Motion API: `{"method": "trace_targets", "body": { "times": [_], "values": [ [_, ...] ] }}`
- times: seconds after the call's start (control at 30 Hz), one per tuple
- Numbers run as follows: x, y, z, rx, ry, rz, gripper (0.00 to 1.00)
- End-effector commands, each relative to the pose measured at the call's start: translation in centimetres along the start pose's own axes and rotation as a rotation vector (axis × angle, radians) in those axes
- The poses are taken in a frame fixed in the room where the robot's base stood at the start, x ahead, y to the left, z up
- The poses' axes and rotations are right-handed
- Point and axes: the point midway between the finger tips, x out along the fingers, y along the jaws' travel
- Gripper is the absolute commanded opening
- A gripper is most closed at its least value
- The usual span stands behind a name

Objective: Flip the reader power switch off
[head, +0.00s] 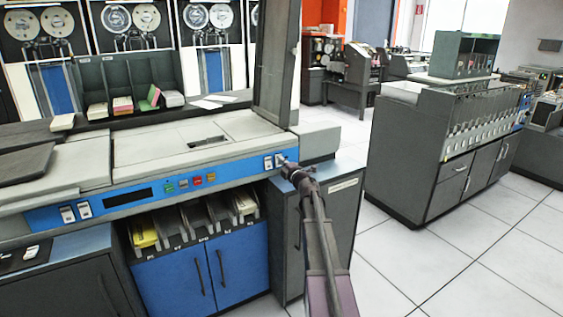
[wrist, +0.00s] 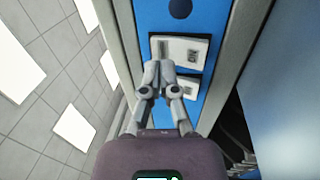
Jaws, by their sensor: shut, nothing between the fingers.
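A blue control panel (head: 235,172) runs along the front of the reader. At its right end are two white rocker switches; the left one (head: 268,162) is clear to see, and my gripper partly covers the right one (head: 279,158). My gripper (head: 284,164) is shut and empty, with its tips at the right one. In the wrist view the shut fingertips (wrist: 157,66) overlap the left edge of the upper white switch (wrist: 185,50); I cannot tell whether they touch it. The lower switch (wrist: 189,88) is partly behind the fingers. The switch labels are too small to read.
Two more white switches (head: 75,211) and several coloured buttons (head: 183,183) sit further left on the panel. Card trays (head: 196,217) lie below it. A dark upright panel (head: 277,65) stands above the right end. Floor (head: 415,250) to the right is free.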

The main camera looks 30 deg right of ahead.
Motion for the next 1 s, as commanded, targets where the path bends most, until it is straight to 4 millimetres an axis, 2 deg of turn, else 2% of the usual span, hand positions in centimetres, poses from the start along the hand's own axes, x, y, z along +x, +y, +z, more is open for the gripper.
{"method": "trace_targets", "body": {
  "times": [0.23, 0.5, 0.7, 1.0],
  "values": [
    [-2.6, 1.0, -0.1, 0.0, -0.001, 0.0, 0.0],
    [-7.3, 2.3, -0.1, 0.0, -0.003, 0.0, 0.0],
    [-10.0, 3.1, -0.1, -0.001, -0.002, 0.0, 0.0],
    [-11.5, 3.5, -0.1, 0.0, 0.0, 0.0, 0.0]
  ]
}}
